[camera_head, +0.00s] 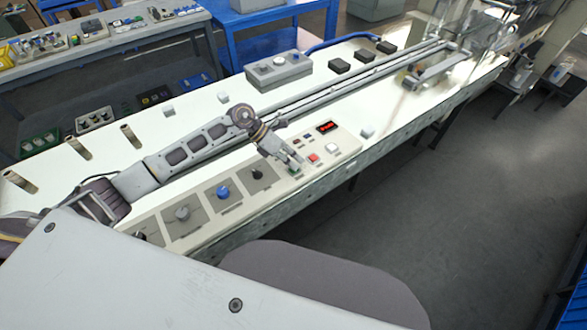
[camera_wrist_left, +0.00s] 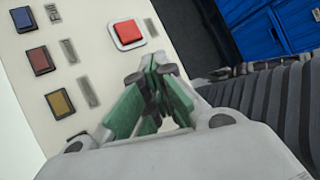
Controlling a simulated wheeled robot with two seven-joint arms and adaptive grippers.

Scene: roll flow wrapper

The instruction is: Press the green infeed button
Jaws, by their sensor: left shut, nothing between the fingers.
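The control panel (camera_head: 345,145) lies on the near edge of the long white machine bed. A small patch of green, apparently the green infeed button (camera_head: 294,172), shows at the fingertips of my left gripper (camera_head: 297,163). The gripper points down at the panel and its fingers are closed together and empty. I cannot tell whether they touch the button. In the left wrist view the gripper (camera_wrist_left: 155,75) shows green finger faces; the button is not distinct there and seems hidden behind the fingers. The red button (camera_head: 314,158) is just beyond the fingers; it also shows in the left wrist view (camera_wrist_left: 128,33). My right gripper is out of view.
A white button (camera_head: 331,148) and a red digital display (camera_head: 326,127) are on the panel. Small blue, red and yellow buttons (camera_wrist_left: 59,104) show in the left wrist view. A blue knob (camera_head: 223,192) and a black knob (camera_head: 258,174) are nearer. A grey box (camera_head: 279,72) stands behind.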

